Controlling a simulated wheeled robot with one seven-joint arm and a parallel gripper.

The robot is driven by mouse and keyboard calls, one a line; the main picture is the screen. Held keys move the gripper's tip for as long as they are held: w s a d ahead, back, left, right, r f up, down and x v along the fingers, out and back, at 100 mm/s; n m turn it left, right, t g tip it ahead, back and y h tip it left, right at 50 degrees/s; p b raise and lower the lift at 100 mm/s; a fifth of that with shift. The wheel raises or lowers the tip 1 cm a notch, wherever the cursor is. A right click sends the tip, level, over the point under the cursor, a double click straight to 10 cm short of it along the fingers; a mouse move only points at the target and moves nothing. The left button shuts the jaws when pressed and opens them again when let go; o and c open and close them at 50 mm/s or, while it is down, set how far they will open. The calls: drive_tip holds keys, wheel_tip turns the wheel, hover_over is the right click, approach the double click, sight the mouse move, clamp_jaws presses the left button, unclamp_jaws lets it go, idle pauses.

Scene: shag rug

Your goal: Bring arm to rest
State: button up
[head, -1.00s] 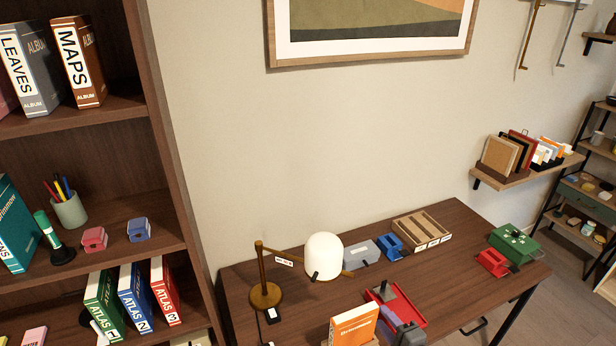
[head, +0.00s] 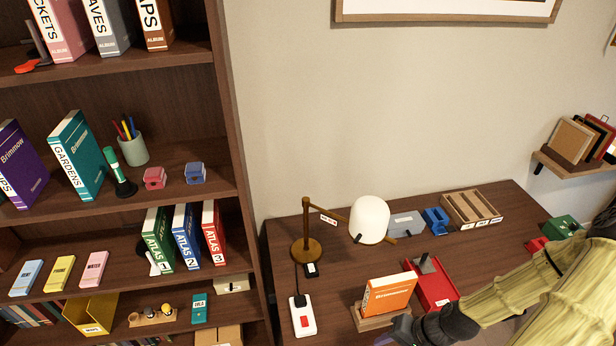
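My arm (head: 500,295), in a yellowish ribbed sleeve, enters the head view from the right and reaches down and left over the front of the desk. Its dark wrist is at the bottom edge, just below the orange book. My gripper (head: 400,330) shows only in part at the bottom edge, so its fingers and anything between them cannot be made out. The arm covers part of the desk's right side.
The desk (head: 345,270) holds a lamp (head: 369,220), an orange book (head: 389,295) on a wooden stand, a red tray (head: 432,285), a power strip (head: 302,315) and a wooden organizer (head: 471,208). A bookshelf (head: 225,130) stands at left.

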drive_tip(key=w+a+r+n+h, duration=0.2)
drive_tip(key=r+h, duration=0.1)
drive_tip(key=r, duration=0.8)
drive_tip(key=w+a+r+n+t+h, duration=0.1)
drive_tip(key=a+r+n+h, duration=0.1)
drive_tip(key=r, duration=0.8)
drive_tip(key=shift+w+a+r+n+h, duration=0.2)
drive_tip(key=shift+w+r+n+h, duration=0.2)
drive_tip(key=shift+n, duration=0.2)
drive_tip(key=shift+s+a, duration=0.1)
drive_tip(key=shift+s, duration=0.05)
idle(0.3)
